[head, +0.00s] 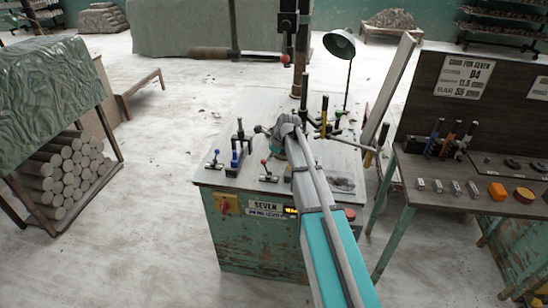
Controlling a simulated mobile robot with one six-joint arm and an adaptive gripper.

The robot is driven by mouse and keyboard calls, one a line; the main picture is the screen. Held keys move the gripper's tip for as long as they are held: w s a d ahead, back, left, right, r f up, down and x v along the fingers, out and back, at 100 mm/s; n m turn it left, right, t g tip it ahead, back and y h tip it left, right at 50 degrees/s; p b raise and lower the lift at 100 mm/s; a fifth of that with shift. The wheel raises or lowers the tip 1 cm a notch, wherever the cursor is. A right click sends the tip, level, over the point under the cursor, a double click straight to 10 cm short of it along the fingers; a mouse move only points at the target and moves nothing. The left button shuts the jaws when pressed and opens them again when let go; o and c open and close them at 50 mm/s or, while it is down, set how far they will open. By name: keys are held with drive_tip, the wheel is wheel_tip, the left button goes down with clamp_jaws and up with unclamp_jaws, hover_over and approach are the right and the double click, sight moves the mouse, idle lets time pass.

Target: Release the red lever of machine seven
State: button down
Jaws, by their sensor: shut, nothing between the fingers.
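Machine seven (240,232) is a worn green cabinet with a pale top and a "SEVEN" label on its front. A small lever with a red knob (264,161) stands on the top near the front edge. A third red knob (285,59) is on the dark column at the back. My arm reaches over the machine from the lower right. My gripper (268,133) is shut and empty, above the top and behind the front red-knobbed lever, apparently apart from it. Its fingertips are small and unclear.
A blue-based clamp (236,150) stands left of my gripper. Yellow and black handles (324,112) and a lamp (340,44) rise behind it. A red button (350,214) is on the front.

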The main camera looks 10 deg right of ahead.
drive_tip(key=s+d+f+p+v, duration=0.1)
drive_tip(key=d+p+v, duration=0.1)
drive_tip(key=p+v, duration=0.9)
drive_tip(key=shift+v, duration=1)
drive_tip(key=shift+s+a, duration=0.1)
drive_tip(key=shift+s, duration=0.1)
drive_tip(key=s+a+n+g+h, duration=0.1)
drive_tip(key=s+a+n, duration=0.2)
drive_tip(key=s+n, duration=0.9)
drive_tip(key=s+a+f+n+g+h, duration=0.1)
drive_tip(key=s+a+n, duration=0.3)
drive_tip(key=s+n, duration=0.8)
drive_tip(key=shift+s+a+f+n+g+h, duration=0.3)
drive_tip(key=shift+s+g+h, duration=0.35)
drive_tip(key=shift+s, duration=0.35)
drive_tip(key=shift+d, duration=0.1)
